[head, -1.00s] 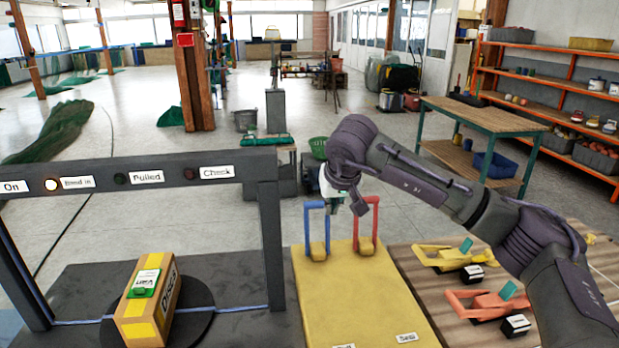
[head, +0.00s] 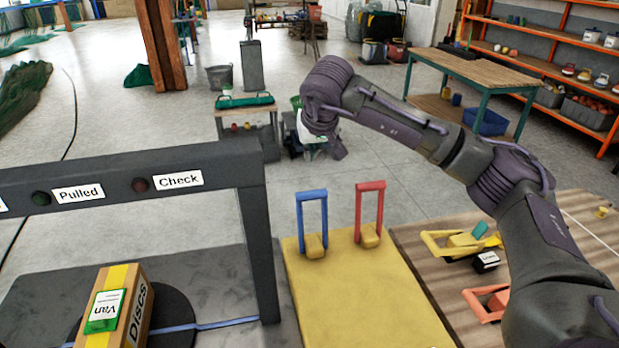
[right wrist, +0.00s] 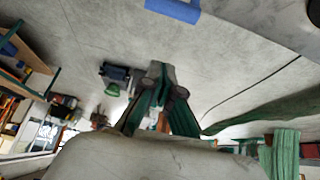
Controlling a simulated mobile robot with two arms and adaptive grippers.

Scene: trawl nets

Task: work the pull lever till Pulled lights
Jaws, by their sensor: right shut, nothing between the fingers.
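The blue lever (head: 312,195) and the red lever (head: 371,190) stand side by side, both upright, at the far end of a yellow board (head: 350,300). The frames do not show which is the pull lever. My right gripper (head: 337,150) is above and beyond them, touching neither; in the right wrist view its shut fingers (right wrist: 160,82) hold nothing. A blue piece (right wrist: 173,9), probably the blue lever's bar, shows at that view's top edge. The Pulled lamp (head: 41,199) on the grey frame is dark. My left gripper is out of view.
The Check lamp (head: 140,185) is also dark. A carton of discs (head: 118,308) sits on a dark round plate under the grey frame.

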